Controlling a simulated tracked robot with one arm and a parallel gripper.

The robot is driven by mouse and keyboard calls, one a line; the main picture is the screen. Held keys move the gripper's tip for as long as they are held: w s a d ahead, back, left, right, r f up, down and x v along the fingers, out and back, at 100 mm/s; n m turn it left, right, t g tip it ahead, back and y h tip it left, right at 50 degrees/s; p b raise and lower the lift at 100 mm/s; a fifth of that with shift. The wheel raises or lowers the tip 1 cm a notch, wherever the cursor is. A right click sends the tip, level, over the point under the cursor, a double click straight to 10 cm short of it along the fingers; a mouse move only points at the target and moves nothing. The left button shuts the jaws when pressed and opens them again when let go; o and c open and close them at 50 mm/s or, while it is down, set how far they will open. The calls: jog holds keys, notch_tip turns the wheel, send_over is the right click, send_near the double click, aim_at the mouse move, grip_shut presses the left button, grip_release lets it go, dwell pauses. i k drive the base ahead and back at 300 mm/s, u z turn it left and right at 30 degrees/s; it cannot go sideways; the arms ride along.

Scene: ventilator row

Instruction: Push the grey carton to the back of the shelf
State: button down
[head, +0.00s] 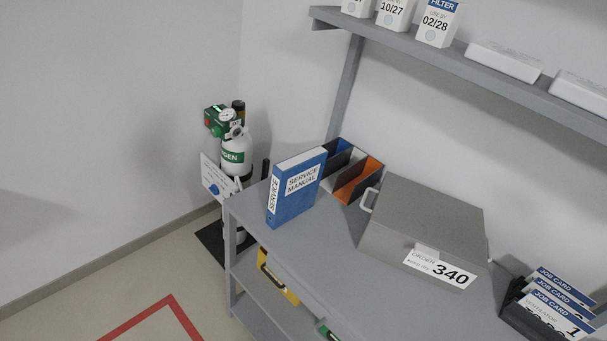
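A grey box (423,229) with a lid, a pale handle on its left side and a label reading "ORDER 340" sits on the grey bench top (340,236). It is the only grey carton-like thing in view. Its labelled side faces the front edge, and its back is toward the wall. An upper shelf (440,55) runs along the wall above it. My gripper is not in view.
A blue service manual (295,187) stands left of the box, with file holders (352,172) behind. A job card rack (550,305) is at right. White cartons (438,22) stand on the upper shelf. A gas cylinder (233,155) stands at the bench's left end. Floor at lower left is open.

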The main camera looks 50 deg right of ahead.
aim_at(450, 278)
jog(key=z, duration=0.15)
jog(key=i, duration=1.25)
jog(key=z, duration=0.75)
